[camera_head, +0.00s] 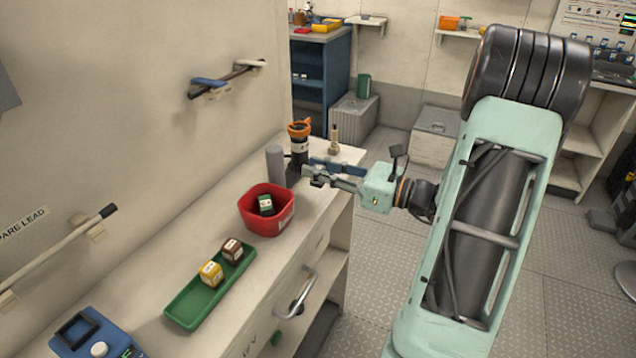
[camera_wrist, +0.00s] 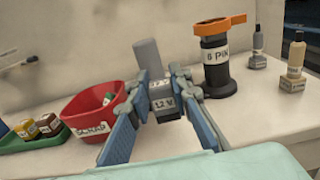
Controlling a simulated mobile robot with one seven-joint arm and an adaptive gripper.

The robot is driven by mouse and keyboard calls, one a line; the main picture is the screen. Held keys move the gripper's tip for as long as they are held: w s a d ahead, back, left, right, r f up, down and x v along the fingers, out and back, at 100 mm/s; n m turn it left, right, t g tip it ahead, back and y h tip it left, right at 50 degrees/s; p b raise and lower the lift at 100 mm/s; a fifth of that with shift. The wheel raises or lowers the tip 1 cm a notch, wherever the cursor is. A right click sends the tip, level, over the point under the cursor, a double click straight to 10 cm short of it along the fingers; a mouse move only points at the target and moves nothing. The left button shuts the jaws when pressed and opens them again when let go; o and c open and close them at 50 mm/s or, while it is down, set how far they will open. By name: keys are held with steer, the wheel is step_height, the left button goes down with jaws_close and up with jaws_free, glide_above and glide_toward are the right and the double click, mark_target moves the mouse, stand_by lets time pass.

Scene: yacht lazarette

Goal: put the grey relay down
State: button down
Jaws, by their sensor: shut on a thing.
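The grey relay (camera_wrist: 163,104) is a dark grey block with white "12 V" labels, between the blue fingers of my gripper (camera_wrist: 163,80) in the wrist view. My gripper is shut on it. In the head view my gripper (camera_head: 310,172) reaches over the far end of the white counter (camera_head: 215,224), and the relay is not clearly visible there. A plain grey cylinder (camera_wrist: 148,58) stands just behind the relay; it also shows in the head view (camera_head: 276,166). I cannot tell whether the relay touches the counter.
A red bin labelled SCRAP (camera_head: 266,222) holds a green block (camera_head: 265,205). A green tray (camera_head: 185,306) carries a yellow block (camera_head: 211,273) and a brown block (camera_head: 232,250). A black "6 PIN" canister with an orange top (camera_wrist: 215,62) and small bottles (camera_wrist: 296,54) stand right of my gripper.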

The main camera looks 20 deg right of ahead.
mark_target(318, 182)
steer(key=shift+w+f, duration=0.2)
steer(key=shift+f, duration=0.1)
steer(key=shift+w+d+f+b, duration=0.15)
steer(key=shift+f+b, duration=0.15)
steer(key=shift+f, duration=1.35)
steer(key=shift+f, duration=0.15)
steer(key=c, duration=1.8)
jaws_free()
steer(key=shift+o, duration=0.2)
